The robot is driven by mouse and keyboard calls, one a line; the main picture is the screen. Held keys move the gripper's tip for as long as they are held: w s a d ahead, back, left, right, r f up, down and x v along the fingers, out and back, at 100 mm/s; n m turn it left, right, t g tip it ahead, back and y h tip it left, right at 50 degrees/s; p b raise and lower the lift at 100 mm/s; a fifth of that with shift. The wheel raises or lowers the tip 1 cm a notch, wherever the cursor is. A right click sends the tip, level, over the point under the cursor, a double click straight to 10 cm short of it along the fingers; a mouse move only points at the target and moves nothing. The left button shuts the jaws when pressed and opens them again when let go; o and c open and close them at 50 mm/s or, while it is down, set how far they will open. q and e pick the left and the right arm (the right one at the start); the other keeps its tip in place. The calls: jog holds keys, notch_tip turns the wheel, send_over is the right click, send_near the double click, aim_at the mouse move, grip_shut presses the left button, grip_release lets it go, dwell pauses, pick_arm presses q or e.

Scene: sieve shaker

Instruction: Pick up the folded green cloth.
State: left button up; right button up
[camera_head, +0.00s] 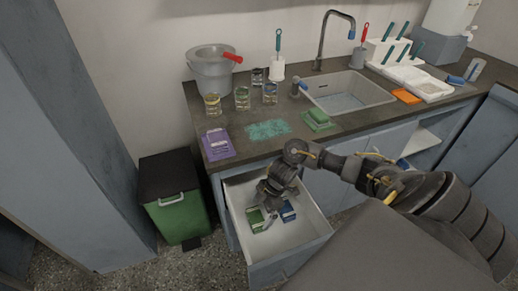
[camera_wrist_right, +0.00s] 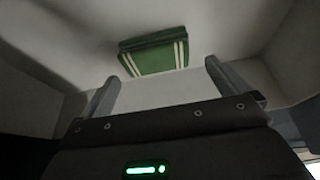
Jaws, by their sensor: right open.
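The folded green cloth (camera_wrist_right: 155,52), with pale stripes at its edges, lies on the floor of the open drawer (camera_head: 312,232). It also shows in the head view (camera_head: 255,219), partly covered by my gripper. My right gripper (camera_head: 270,202) reaches down into the drawer above the cloth. In the wrist view its two fingers (camera_wrist_right: 168,68) are open, with the cloth ahead, roughly in line with the gap between them. Nothing is held. My left gripper does not show.
A blue item (camera_head: 287,211) lies in the drawer right of the cloth. The drawer walls surround the gripper. A green bin (camera_head: 180,215) stands left of the drawer. On the counter are a teal cloth (camera_head: 268,129), a green stack (camera_head: 317,119) and a purple pack (camera_head: 217,144).

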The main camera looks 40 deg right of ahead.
aim_at(257, 218)
jog(key=shift+b+x, duration=0.4)
jog(key=shift+x, duration=2.2)
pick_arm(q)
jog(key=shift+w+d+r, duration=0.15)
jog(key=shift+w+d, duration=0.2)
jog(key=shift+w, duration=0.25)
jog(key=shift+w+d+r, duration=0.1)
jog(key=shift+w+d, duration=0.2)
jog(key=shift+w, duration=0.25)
pick_arm(e)
jog(key=shift+d, duration=0.15)
jog(key=c, duration=0.7)
